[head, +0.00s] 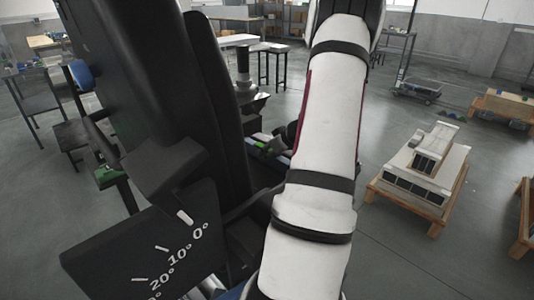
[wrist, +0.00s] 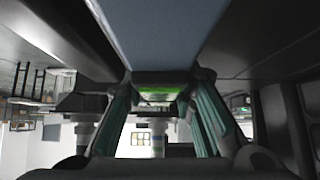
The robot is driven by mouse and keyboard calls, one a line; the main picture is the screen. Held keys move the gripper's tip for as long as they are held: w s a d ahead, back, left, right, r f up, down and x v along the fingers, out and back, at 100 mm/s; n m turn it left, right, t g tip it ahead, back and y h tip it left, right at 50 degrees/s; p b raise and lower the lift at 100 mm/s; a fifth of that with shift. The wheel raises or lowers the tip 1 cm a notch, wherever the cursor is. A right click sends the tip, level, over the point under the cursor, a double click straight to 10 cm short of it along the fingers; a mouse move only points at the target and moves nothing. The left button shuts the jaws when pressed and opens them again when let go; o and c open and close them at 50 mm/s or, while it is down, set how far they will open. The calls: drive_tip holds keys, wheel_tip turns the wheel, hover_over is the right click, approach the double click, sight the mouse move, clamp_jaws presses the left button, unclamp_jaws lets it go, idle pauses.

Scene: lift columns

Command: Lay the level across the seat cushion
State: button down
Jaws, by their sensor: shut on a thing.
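My gripper shows in the wrist view (wrist: 160,95), its two teal-padded fingers on either side of a dark piece with a bright green strip, which looks like the level (wrist: 159,89). In the head view my white arm hides most of the gripper and whatever it holds. A large black padded form (head: 150,80) fills the left of the head view, close to my arm. It looks like part of the seat; I cannot tell cushion from backrest. I cannot tell whether the level touches it.
A dark plate with an angle scale (head: 170,250) stands at the lower left. Wooden pallets with pale boxes (head: 428,160) stand on the right, with open grey floor around them.

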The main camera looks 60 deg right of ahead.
drive_tip(key=c, duration=1.3)
unclamp_jaws()
drive_tip(key=shift+r+p, duration=0.1)
drive_tip(key=shift+p, duration=0.2)
drive_tip(key=shift+s+r, duration=0.2)
drive_tip(key=shift+r, duration=0.1)
drive_tip(key=v, duration=1.1)
drive_tip(key=shift+s+r, duration=0.1)
drive_tip(key=shift+s, duration=0.05)
